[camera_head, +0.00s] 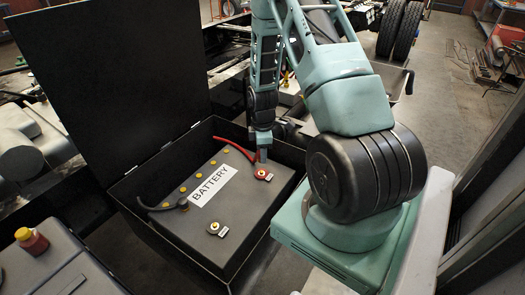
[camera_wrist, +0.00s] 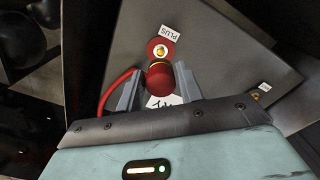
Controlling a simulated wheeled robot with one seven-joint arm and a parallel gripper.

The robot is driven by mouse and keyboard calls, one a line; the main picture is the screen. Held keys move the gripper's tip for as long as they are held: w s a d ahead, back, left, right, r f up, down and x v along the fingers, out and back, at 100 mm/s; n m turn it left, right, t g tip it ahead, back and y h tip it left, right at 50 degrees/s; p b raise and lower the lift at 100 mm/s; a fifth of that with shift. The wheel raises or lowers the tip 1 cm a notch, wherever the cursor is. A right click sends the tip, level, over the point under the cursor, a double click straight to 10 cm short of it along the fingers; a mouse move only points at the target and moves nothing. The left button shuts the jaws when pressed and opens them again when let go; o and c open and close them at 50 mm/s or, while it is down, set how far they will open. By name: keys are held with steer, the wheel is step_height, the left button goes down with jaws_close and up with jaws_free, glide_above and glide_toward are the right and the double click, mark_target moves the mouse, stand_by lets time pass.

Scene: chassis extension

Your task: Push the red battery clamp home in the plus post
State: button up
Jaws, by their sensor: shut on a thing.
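The plus post (camera_head: 262,174) is a brass stud in a red ring on the grey battery (camera_head: 240,200), beside a PLUS label. It also shows in the wrist view (camera_wrist: 160,50), with its brass top uncovered. My gripper (camera_head: 263,157) is shut on the red battery clamp (camera_wrist: 159,80), a red body with a yellow edge facing the post. The clamp lies just below the post in the wrist view. I cannot tell its height above the battery or whether it touches the post. In the head view my fingers largely hide the clamp. A red cable (camera_head: 236,147) runs left from it.
The battery sits in an open black box (camera_head: 150,186) with its lid (camera_head: 110,80) raised at the left. A minus post (camera_head: 214,227) is at the front. Several yellow caps line the battery's back.

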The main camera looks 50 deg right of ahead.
mark_target(263, 172)
steer(key=shift+f, duration=0.15)
steer(key=shift+f+b, duration=2.1)
steer(key=shift+f, duration=0.6)
steer(key=shift+f, duration=0.5)
steer(key=o, duration=1)
step_height(263, 172, up, 18)
steer(key=shift+f+b, duration=0.25)
steer(key=shift+b, duration=0.85)
